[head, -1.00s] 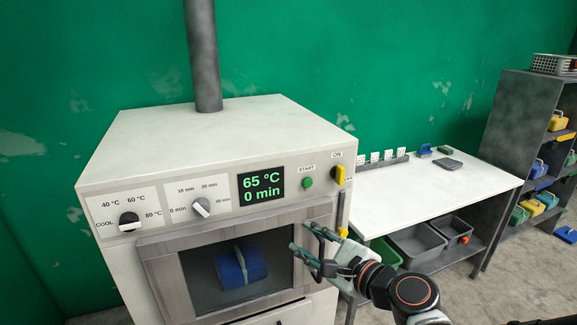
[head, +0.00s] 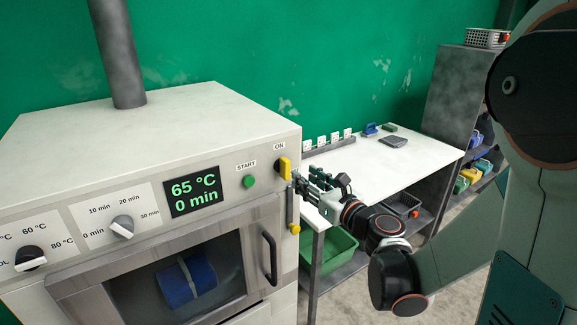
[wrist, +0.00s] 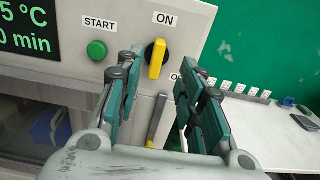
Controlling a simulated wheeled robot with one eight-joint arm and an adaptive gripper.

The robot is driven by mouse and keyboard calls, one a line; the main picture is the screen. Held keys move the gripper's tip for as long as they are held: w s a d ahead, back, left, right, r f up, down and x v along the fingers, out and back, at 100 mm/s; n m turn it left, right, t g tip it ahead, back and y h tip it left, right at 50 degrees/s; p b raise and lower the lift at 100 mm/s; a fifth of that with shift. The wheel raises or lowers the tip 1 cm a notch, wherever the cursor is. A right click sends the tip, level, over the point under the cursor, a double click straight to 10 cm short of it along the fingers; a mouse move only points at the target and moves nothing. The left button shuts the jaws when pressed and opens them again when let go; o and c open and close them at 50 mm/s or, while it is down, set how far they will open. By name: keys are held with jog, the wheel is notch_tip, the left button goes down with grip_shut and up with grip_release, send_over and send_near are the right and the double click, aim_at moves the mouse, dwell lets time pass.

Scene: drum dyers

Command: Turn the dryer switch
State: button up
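The dryer (head: 150,150) is a white box with a control panel on its front. Its yellow ON switch (head: 283,168) stands upright at the panel's right end. The yellow switch also shows in the wrist view (wrist: 157,58), beyond and between my fingers. The ON label is above it; a lower label is partly hidden by a finger. My gripper (head: 305,188) is in front of the panel's right edge, slightly below and right of the switch. In the wrist view my gripper (wrist: 155,88) is open, its teal fingers apart with nothing between them. No contact with the switch shows.
The green START button (head: 249,182), display (head: 194,193) and dial (head: 122,227) are left of the switch. The dryer door handle (head: 270,257) and a yellow-tipped lever (head: 293,210) are below. A white table (head: 390,165) with a green bin (head: 335,252) underneath stands right.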

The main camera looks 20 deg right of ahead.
aim_at(288, 165)
jog(key=x, duration=0.9)
jog(key=shift+w+b, duration=0.1)
jog(key=shift+b, duration=0.3)
grip_shut()
